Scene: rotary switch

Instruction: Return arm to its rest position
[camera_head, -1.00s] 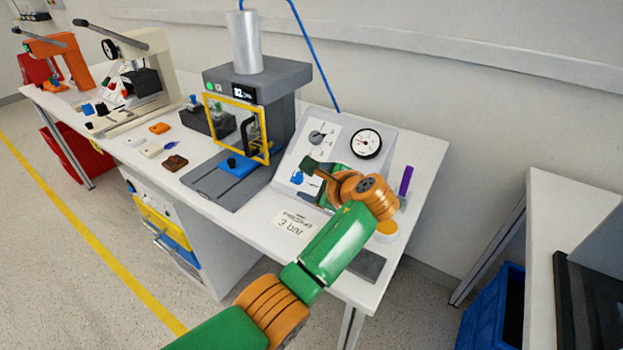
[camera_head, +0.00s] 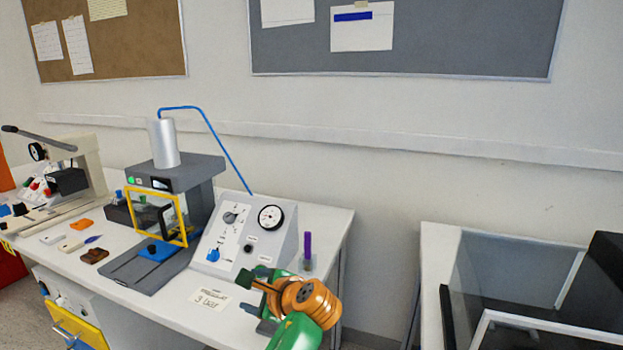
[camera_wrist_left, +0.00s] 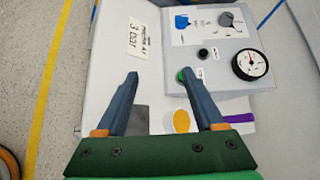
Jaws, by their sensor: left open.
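My left arm's gripper (camera_head: 258,283) is in front of the sloped grey control box, apart from it. In the left wrist view the left gripper (camera_wrist_left: 158,76) is open, with nothing between its fingers. The control box (camera_head: 285,245) carries a dark rotary switch (camera_head: 230,217), a round white gauge (camera_head: 270,217) and a blue knob (camera_head: 213,255). The wrist view also shows the rotary switch (camera_wrist_left: 226,19), the gauge (camera_wrist_left: 250,65) and a green button (camera_wrist_left: 181,75) beside one finger. My right gripper is in neither view.
A press with a yellow-framed guard (camera_head: 157,217) stands left of the box. A "3 bar" card (camera_head: 210,299) lies on the table in front. A purple stick (camera_head: 308,245) stands at the right. Another table (camera_head: 437,245) stands further right, beyond a gap.

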